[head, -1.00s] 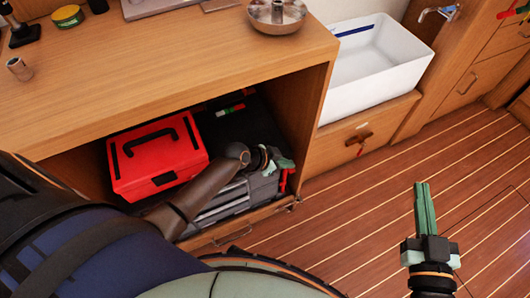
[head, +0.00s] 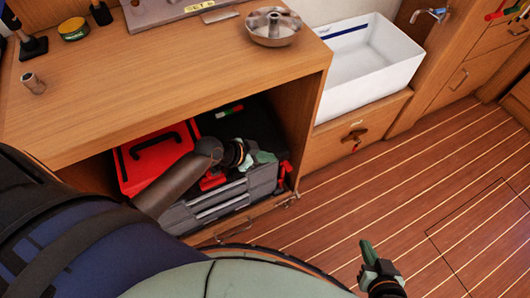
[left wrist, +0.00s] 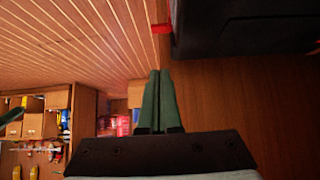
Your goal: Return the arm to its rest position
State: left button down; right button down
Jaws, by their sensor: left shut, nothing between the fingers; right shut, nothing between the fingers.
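My left arm reaches from the left into the open cabinet under the wooden counter. My left gripper (head: 266,158) is in front of the grey toolbox (head: 222,199) and the red toolbox (head: 139,170). In the left wrist view its green fingers (left wrist: 160,98) are together with nothing between them, pointing past a dark case (left wrist: 240,27). My right gripper (head: 367,250) is shut and empty above the plank floor at the lower right.
The counter (head: 165,85) holds a metal bowl (head: 270,27), a small metal cup (head: 33,83) and a green-yellow tin (head: 73,29). A white basin (head: 370,58) stands on a wooden drawer unit (head: 345,125) to the right. The floor (head: 440,200) there is clear.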

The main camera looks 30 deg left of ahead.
pick_arm(q)
jog(key=shift+s+a+r, duration=0.25)
jog(key=shift+s+r, duration=0.1)
jog(key=shift+r, duration=0.1)
pick_arm(e)
jog(key=shift+r, duration=0.2)
